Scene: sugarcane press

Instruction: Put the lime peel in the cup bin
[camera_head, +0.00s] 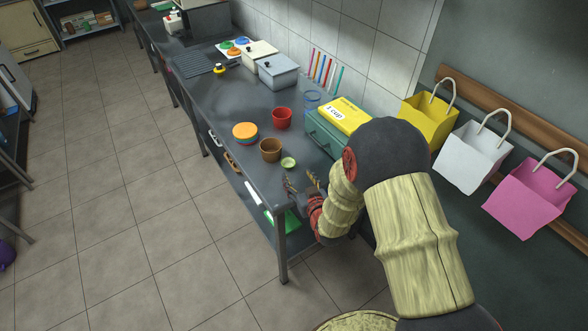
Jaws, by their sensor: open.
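A small pale green round piece, which looks like the lime peel (288,162), lies on the dark counter near its front edge, just right of a brown cup-shaped container (270,151). A red cup-shaped container (282,119) stands behind it. I cannot tell which container is the cup bin. My gripper (302,184) is open and empty, close to the counter's near end, a little below and right of the green piece and apart from it. My arm hides part of the counter's near right corner.
A stack of coloured discs (245,132) sits left of the brown container. A teal box (325,131) with a yellow sign (345,115) stands near the wall, beside a blue clear cup (312,99). Bags (473,157) hang at right. Bare counter (215,108) lies further left.

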